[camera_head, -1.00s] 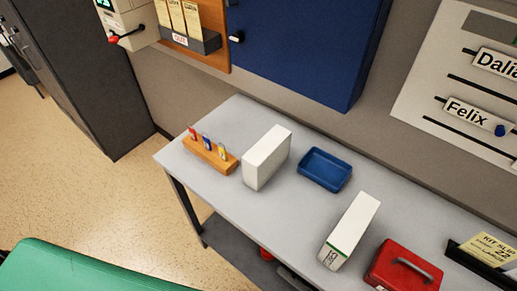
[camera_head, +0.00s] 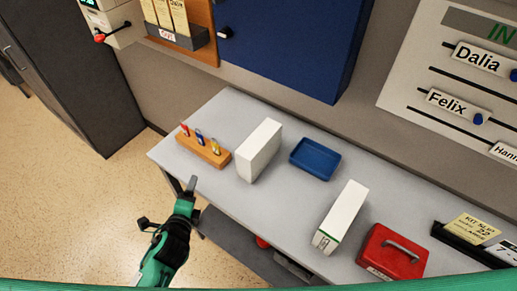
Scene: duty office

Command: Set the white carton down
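A plain white carton (camera_head: 259,150) stands upright on the grey table (camera_head: 225,110), left of a blue tray. A second white carton (camera_head: 341,215), with a green stripe and dark print near its lower end, stands on the table further right. Both cartons are apart from any gripper. My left gripper (camera_head: 191,186) is in front of the table's left part, below the wooden key block in the picture. It appears to hold nothing, but its finger gap cannot be made out. My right gripper is not in view.
The wooden block (camera_head: 204,151) with coloured tags stands at the table's left end. The blue tray (camera_head: 315,159) lies between the cartons. A red box (camera_head: 391,254) is at the right, near a dark slip holder (camera_head: 471,246). A blue cabinet (camera_head: 290,45) hangs above.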

